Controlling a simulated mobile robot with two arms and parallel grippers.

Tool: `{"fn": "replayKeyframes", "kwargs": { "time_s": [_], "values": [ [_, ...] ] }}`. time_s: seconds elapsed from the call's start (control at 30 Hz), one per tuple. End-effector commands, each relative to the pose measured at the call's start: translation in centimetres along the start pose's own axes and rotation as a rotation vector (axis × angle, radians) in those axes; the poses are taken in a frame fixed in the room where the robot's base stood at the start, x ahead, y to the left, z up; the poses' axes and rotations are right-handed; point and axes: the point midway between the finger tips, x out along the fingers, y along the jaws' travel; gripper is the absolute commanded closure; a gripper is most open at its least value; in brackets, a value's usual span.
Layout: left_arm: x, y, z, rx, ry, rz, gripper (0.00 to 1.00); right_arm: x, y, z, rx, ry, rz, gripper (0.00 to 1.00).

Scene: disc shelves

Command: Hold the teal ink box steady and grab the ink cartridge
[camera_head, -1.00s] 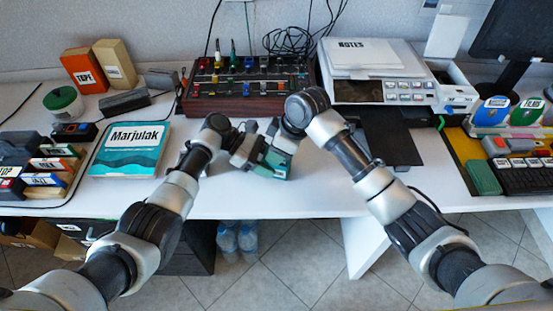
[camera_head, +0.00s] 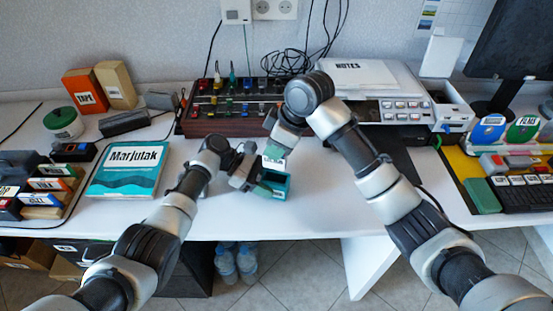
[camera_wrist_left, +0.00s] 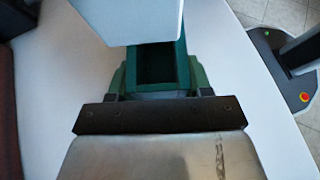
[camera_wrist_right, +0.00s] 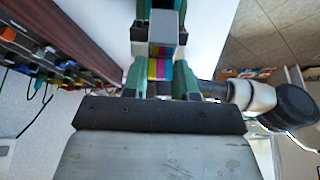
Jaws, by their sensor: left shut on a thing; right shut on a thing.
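The teal ink box (camera_head: 277,184) stands on the white table in front of the dark red-brown console. My left gripper (camera_head: 262,184) is shut on it from the left. In the left wrist view the box (camera_wrist_left: 183,68) is held between both green fingers, with its dark opening showing empty. My right gripper (camera_head: 277,150) is shut on the ink cartridge (camera_head: 273,164), just above the box. In the right wrist view the cartridge (camera_wrist_right: 162,28) is pale grey with cyan, magenta, yellow and black stripes. In the left wrist view the cartridge (camera_wrist_left: 130,18) hides part of the box.
A Marjulak book (camera_head: 128,168) lies left of my left gripper. The console (camera_head: 222,122) with coloured switches stands behind. A printer (camera_head: 390,100) is at the back right. The table front around the box is clear.

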Motion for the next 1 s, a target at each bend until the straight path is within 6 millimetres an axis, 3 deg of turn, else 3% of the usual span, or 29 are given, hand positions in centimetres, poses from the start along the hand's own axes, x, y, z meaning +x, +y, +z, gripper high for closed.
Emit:
{"fn": "replayKeyframes", "kwargs": {
  "time_s": [0.13,0.4,0.43,0.6,1.0],
  "values": [
    [0.0,-0.01,-0.01,0.0,0.0,0.0,0.63,-1.3,-0.01,-0.57,-0.001,0.0,0.001,0.95],
    [0.0,-0.01,-0.01,0.0,0.0,0.0,0.63,-1.55,-0.01,-0.65,0.0,0.0,0.0,0.95],
    [0.0,-0.01,-0.01,0.0,0.0,0.0,0.49,-1.55,-0.01,-0.65,0.0,0.0,0.0,0.95],
    [0.0,0.0,0.0,0.0,0.0,0.0,0.23,-1.53,-0.01,-0.64,0.0,0.0,0.0,0.95],
    [-0.85,0.04,-0.02,0.0,0.001,0.002,0.2,-1.52,0.0,-0.63,0.0,0.0,0.0,0.95]
  ]
}}
